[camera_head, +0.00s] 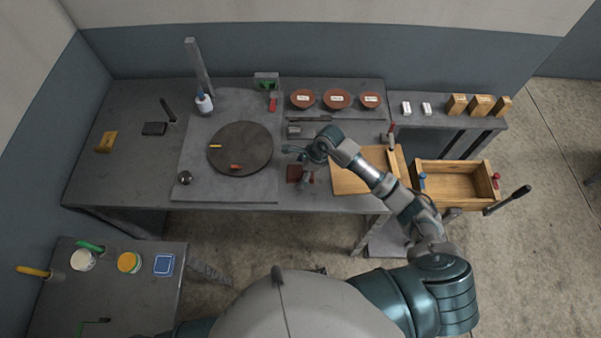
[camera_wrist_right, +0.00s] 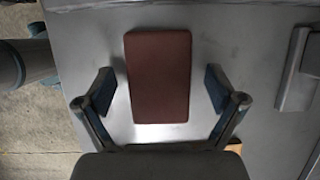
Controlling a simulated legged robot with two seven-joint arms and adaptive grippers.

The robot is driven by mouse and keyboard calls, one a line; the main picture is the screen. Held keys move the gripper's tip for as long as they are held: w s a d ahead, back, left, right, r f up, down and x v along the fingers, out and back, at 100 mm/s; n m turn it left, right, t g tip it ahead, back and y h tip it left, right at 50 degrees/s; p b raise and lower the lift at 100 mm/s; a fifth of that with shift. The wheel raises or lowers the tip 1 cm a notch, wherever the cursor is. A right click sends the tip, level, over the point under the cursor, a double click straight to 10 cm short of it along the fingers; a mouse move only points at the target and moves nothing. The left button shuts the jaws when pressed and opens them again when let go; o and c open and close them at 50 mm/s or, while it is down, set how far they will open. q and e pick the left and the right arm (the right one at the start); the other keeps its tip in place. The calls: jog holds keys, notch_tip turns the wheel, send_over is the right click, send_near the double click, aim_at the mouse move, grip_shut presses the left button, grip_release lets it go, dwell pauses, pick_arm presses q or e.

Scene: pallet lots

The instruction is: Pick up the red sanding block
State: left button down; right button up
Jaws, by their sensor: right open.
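A dark red rectangular block (camera_head: 293,174), which fits the red sanding block, lies flat on the grey table, just right of the mat's edge. In the right wrist view the same red block (camera_wrist_right: 159,75) lies between the two fingers, with a gap on each side. My right gripper (camera_head: 298,163) is open and empty over the block, and partly hides it in the head view. The wrist view does not make its height above the block clear. My left gripper is out of view.
A round dark disc (camera_head: 224,150) with a small orange-red piece (camera_head: 236,167) is to the left. A wooden board (camera_head: 350,182) lies close on the right, beside an open wooden drawer box (camera_head: 455,183). Three brown bowls (camera_head: 336,99) stand behind. The table's front edge is near.

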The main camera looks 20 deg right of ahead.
jog(key=shift+f+b, duration=0.25)
jog(key=shift+b, duration=0.05)
dwell(0.4)
jog(key=c, duration=1.4)
jog(key=shift+r, duration=0.1)
